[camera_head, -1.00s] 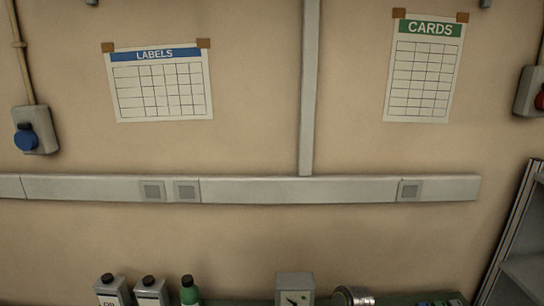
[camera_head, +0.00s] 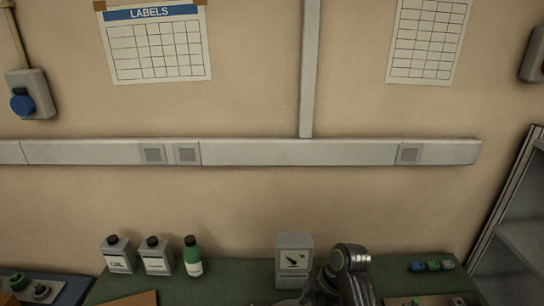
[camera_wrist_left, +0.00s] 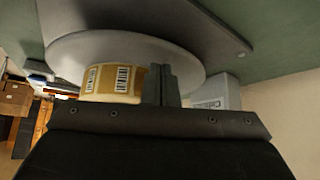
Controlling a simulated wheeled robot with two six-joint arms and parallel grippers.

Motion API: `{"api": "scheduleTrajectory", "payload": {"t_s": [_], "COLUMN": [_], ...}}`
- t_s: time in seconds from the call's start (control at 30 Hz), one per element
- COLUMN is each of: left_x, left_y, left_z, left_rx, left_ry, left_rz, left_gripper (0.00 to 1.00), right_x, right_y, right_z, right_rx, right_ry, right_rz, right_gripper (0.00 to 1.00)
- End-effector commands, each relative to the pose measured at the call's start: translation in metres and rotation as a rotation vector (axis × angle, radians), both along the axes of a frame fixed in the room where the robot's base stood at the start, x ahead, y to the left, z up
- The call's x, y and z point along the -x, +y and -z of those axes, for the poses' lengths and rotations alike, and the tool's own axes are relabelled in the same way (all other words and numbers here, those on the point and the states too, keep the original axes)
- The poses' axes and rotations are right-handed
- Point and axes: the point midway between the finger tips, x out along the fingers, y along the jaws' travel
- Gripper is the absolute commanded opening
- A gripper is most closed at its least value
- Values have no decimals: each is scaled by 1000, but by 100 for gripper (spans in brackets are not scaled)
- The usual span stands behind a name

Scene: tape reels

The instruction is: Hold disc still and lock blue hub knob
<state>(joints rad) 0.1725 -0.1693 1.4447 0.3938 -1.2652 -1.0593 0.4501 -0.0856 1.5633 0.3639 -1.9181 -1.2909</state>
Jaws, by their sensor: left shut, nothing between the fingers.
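In the left wrist view a pale round disc (camera_wrist_left: 75,48) fills the upper middle, with a yellow roll of barcode labels (camera_wrist_left: 112,78) against its face. My left gripper (camera_wrist_left: 162,82) is shut and empty, its fingers just right of the label roll and in front of the disc. I cannot tell whether the fingers touch either one. The blue hub knob is not visible in either view. My right gripper is not in view.
In the head view a green bench (camera_head: 225,285) runs along the bottom. White bottles (camera_head: 118,260), a green bottle (camera_head: 193,258) and a grey box (camera_head: 294,252) stand at its back. Small coloured items (camera_head: 432,266) lie at right. A shelf unit (camera_head: 515,230) stands far right.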

Motion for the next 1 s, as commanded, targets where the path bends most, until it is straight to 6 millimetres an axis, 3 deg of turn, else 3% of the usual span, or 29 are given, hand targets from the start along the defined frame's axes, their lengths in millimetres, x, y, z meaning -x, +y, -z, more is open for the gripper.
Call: {"api": "scheduleTrajectory", "payload": {"t_s": [1.0], "left_x": [1], "left_y": [0], "left_z": [11], "left_rx": [-1], "left_ry": [2], "left_rz": [1], "left_gripper": [0], "right_x": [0], "right_y": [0], "right_z": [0], "right_rx": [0], "right_ry": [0], "right_rz": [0], "right_gripper": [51]}}
